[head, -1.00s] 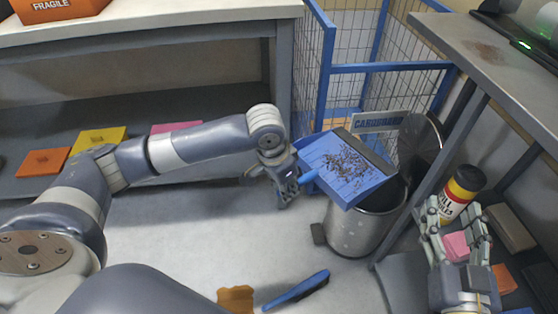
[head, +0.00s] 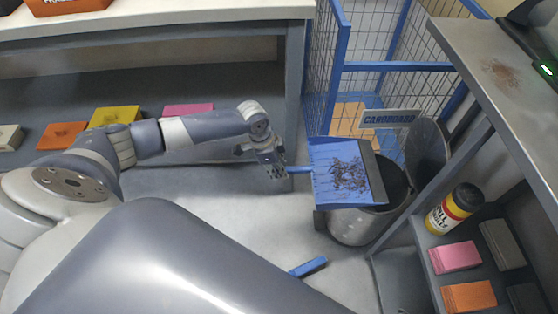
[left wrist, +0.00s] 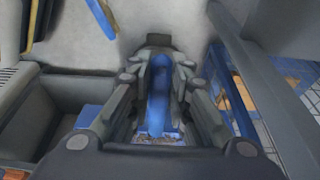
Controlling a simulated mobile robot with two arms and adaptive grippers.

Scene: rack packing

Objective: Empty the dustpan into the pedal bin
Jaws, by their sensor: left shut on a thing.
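A blue dustpan (head: 340,172) holds a pile of dark debris (head: 347,174) on its flat part, in the head view. My left gripper (head: 279,170) is shut on the dustpan's handle (head: 299,169); the blue handle also shows between the fingers in the left wrist view (left wrist: 159,85). The pan is over the left part of the pedal bin's mouth. The pedal bin (head: 350,228) is a metal cylinder with its round lid (head: 427,150) up, and its dark opening shows to the right of the pan. My right gripper is out of the head view.
A grey shelf unit at right holds a yellow-black canister (head: 455,208) and several small blocks. A blue brush (head: 308,267) lies on the floor. A bench (head: 150,45) runs along the back left.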

